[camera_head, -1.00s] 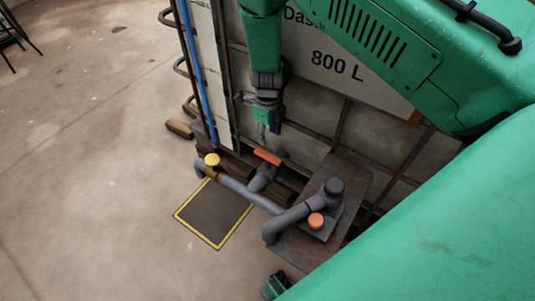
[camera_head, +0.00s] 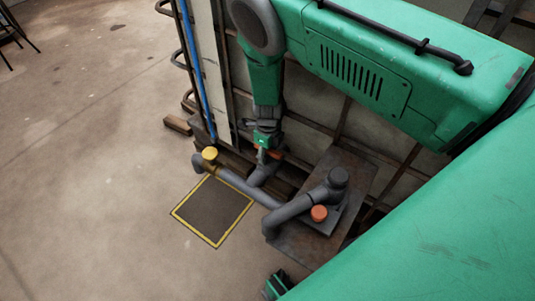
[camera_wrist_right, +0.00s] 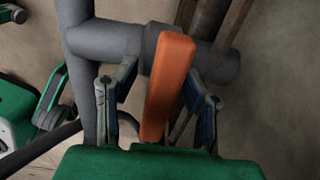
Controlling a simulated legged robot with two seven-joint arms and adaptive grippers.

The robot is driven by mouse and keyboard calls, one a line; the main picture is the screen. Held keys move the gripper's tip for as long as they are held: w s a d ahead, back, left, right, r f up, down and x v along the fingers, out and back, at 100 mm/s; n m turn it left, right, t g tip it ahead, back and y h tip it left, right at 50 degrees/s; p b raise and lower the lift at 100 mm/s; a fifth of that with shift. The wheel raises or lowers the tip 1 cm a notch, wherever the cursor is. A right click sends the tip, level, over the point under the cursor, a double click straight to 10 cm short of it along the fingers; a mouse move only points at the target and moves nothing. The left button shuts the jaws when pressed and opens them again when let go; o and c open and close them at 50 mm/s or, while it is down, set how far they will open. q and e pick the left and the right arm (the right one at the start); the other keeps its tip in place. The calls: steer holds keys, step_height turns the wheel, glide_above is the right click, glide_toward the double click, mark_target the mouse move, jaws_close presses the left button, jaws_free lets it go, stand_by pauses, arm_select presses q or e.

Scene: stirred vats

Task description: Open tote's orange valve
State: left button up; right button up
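The tote's orange valve handle (camera_wrist_right: 168,88) is a long flat lever on a grey pipe fitting, large in the wrist view. In the head view my right gripper mostly hides it. My right gripper (camera_head: 262,154) is at the valve, reaching down from above. In the wrist view the right gripper's two fingers (camera_wrist_right: 158,95) stand open on either side of the handle, with gaps showing; I see no grip on it. A green and dark gripper part, apparently my left gripper (camera_head: 275,286), shows at the bottom edge of the head view; its fingers are unclear.
A grey pipe (camera_head: 245,187) runs beside the valve, with a yellow cap (camera_head: 210,153) and a round orange knob (camera_head: 319,213). The tote's caged wall (camera_head: 310,100) stands behind. A yellow-edged dark floor plate (camera_head: 205,213) lies in front.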

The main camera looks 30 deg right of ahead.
jaws_close()
steer(key=shift+n, duration=0.3)
steer(key=n, duration=0.4)
steer(key=shift+p, duration=0.3)
steer(key=n, duration=0.9)
steer(key=shift+d+n+p, duration=0.1)
steer(key=shift+n+p, duration=0.2)
steer(key=shift+p, duration=0.1)
steer(key=shift+r+n, duration=0.1)
steer(key=shift+n, duration=1.8)
steer(key=shift+w, duration=0.1)
